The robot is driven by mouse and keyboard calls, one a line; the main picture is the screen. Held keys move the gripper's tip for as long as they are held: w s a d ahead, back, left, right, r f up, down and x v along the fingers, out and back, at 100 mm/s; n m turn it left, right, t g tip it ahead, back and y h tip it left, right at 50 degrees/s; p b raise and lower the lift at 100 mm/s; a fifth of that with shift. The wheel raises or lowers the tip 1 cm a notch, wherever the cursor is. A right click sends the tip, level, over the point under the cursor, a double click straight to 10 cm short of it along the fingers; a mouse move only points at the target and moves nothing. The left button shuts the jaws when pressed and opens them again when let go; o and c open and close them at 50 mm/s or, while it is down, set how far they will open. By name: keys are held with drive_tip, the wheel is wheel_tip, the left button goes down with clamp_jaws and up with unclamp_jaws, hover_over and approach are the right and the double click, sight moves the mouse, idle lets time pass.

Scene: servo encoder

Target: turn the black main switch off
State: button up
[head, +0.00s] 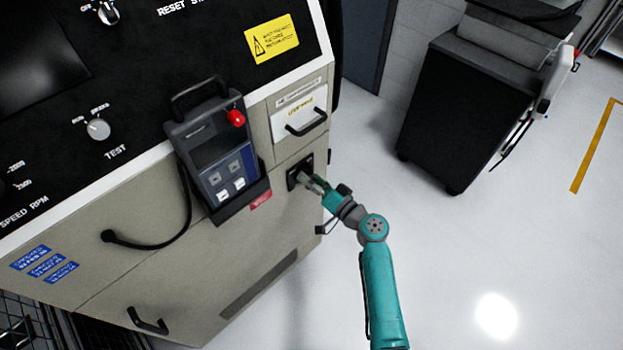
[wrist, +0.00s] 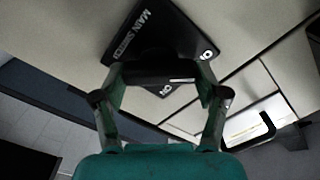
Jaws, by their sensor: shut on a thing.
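The black main switch (head: 293,179) sits on the beige cabinet's front, below the white drawer and right of the hand-held control pendant. The knob lies crosswise between the two fingertips. The fingers and knob hide part of the plate, and in the head view my gripper covers part of the switch.
The pendant (head: 220,150) with a red button hangs in a holder left of the switch, its cable looping down. A drawer (head: 300,112) with a black handle is above the switch. A dark cart (head: 465,105) stands at the right. The floor between is clear.

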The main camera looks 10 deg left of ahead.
drive_tip(key=shift+n, duration=0.4)
drive_tip(key=o, duration=1.2)
drive_tip(key=shift+c, duration=0.2)
drive_tip(key=v, duration=1.2)
